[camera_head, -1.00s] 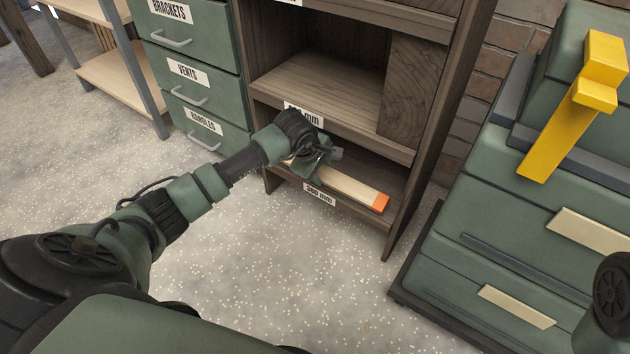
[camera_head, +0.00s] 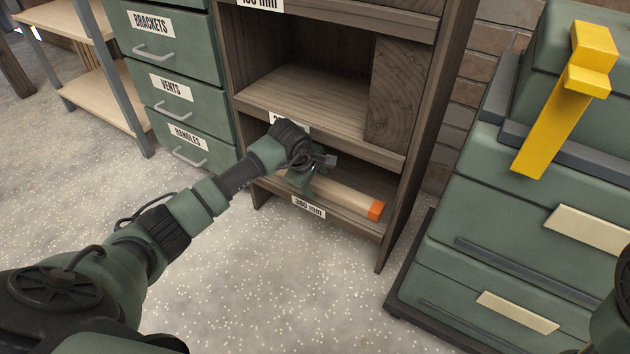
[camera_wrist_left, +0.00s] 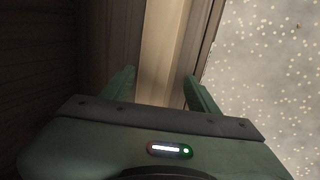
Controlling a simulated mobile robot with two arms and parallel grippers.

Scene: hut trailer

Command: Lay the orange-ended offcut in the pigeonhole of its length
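The orange-ended offcut (camera_head: 345,196) is a pale wooden bar with an orange right end. It lies along the lowest pigeonhole (camera_head: 352,222) of the dark wooden rack, above a label that seems to read 380 mm. My left gripper (camera_head: 306,187) is at the offcut's left part, inside the front of that pigeonhole. In the left wrist view the offcut (camera_wrist_left: 162,60) runs between the two fingers (camera_wrist_left: 160,80). They look spread, with a narrow gap on the left. The offcut's left end is hidden behind the gripper. My right gripper is out of view.
The pigeonhole above (camera_head: 310,90) looks empty. Green drawers (camera_head: 180,95) stand left of the rack. A green cabinet (camera_head: 500,230) with a yellow object (camera_head: 560,105) on it stands to the right. The speckled floor in front is clear.

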